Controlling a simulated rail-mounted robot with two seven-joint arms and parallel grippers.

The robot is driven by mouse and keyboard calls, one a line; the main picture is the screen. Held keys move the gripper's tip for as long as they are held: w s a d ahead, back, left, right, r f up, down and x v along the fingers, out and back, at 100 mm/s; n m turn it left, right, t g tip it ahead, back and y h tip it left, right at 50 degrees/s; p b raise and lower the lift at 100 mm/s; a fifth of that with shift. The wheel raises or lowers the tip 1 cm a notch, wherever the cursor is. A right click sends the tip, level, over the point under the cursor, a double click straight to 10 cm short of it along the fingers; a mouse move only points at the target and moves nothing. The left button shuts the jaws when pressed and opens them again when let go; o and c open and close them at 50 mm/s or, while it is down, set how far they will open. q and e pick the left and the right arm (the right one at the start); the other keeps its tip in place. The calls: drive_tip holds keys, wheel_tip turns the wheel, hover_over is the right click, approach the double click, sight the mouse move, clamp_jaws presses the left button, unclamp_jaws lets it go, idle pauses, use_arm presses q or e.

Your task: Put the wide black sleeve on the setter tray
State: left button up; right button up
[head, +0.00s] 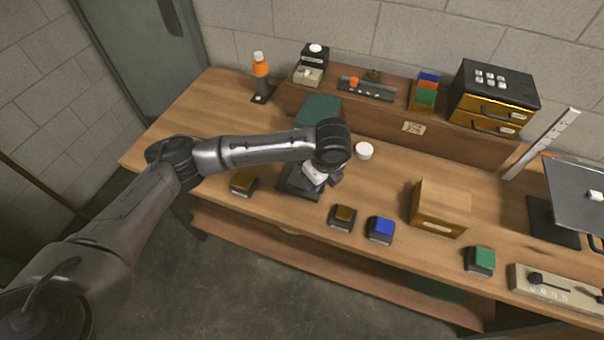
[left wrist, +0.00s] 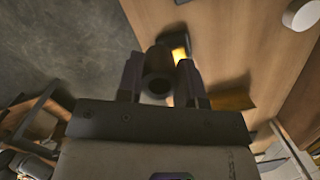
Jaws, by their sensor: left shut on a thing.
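My left gripper (head: 327,182) is over the work table, just above a dark tray-like piece (head: 291,183). I cannot tell for sure whether this is the setter tray. In the left wrist view my left gripper (left wrist: 160,86) is shut on a dark, hollow cylinder, the black sleeve (left wrist: 157,68), whose round open end faces the camera. In the head view the wrist and gripper mostly hide the sleeve. I cannot see any gap between it and the dark piece. My right gripper is not in view.
A brown-topped block (head: 342,214), a blue block (head: 380,228) and an amber block (head: 243,182) lie near the front edge. A white round piece (head: 364,150) is behind the gripper. A wooden box (head: 440,208) stands to the right. A raised shelf runs along the back.

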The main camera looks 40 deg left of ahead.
use_arm(q)
drive_tip(key=m, duration=0.1)
drive_tip(key=a+f+m, duration=0.1)
drive_tip(key=shift+a+m, duration=0.25)
drive_tip(key=shift+m, duration=0.05)
drive_tip(key=b, duration=0.2)
hover_over(300, 178)
drive_tip(key=shift+m+t, duration=0.3)
drive_tip(key=f, duration=0.5)
drive_tip(key=w+f, duration=0.1)
drive_tip(key=f, duration=0.1)
drive_tip(key=shift+d+f, duration=0.1)
drive_tip(key=shift+f, duration=0.1)
drive_tip(key=shift+f+b, duration=0.3)
drive_tip(key=shift+f, duration=1.6)
drive_tip(key=shift+s+f, duration=0.1)
drive_tip(key=shift+f, duration=0.15)
drive_tip(key=o, duration=0.9)
